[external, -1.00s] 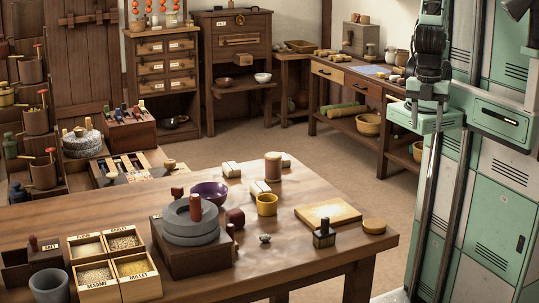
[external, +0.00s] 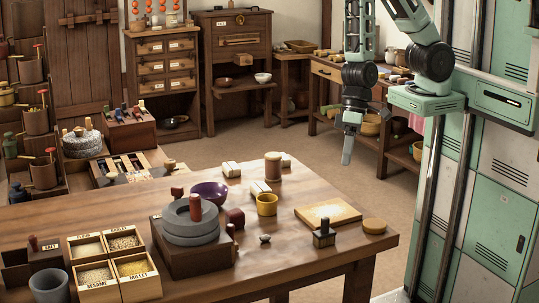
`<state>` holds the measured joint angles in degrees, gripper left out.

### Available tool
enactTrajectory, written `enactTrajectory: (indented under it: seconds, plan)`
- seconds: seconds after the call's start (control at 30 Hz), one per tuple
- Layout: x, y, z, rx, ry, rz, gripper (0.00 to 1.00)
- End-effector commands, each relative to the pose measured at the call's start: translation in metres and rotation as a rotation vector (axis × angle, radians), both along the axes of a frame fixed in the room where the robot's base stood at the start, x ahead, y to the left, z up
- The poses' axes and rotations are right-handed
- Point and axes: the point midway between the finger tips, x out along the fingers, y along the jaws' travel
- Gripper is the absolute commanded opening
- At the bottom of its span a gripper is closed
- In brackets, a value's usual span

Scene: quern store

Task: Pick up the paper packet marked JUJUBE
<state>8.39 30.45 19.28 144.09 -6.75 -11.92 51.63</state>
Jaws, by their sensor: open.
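Small pale paper packets lie on the wooden table (external: 120,207). One packet (external: 231,169) is near the far edge, one (external: 260,188) is behind the yellow cup, and a pale block that looks like another packet (external: 286,160) is partly hidden by a tall brown jar. Their markings are too small to read, so I cannot tell which is JUJUBE. My gripper (external: 347,154) is open and empty, pointing down in the air to the right of the packets, apart from them.
A stone quern (external: 190,228) on a dark wooden base, a purple bowl (external: 210,194), the yellow cup (external: 266,205) and the brown jar (external: 273,166) stand near the packets. A wooden board (external: 328,215), a dark stamp (external: 324,235) and a round lid (external: 374,226) lie at the right.

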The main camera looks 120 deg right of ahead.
Motion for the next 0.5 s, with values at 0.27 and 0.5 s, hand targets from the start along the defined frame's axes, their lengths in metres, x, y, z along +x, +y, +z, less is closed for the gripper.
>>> enactTrajectory:
  seconds: [0.27,0.5]
  plan:
    - [0.029,-0.086,-0.048,0.375,-0.030,-0.765,0.79]
    - [0.014,-0.151,-0.074,0.810,-0.083,-1.414,0.79]
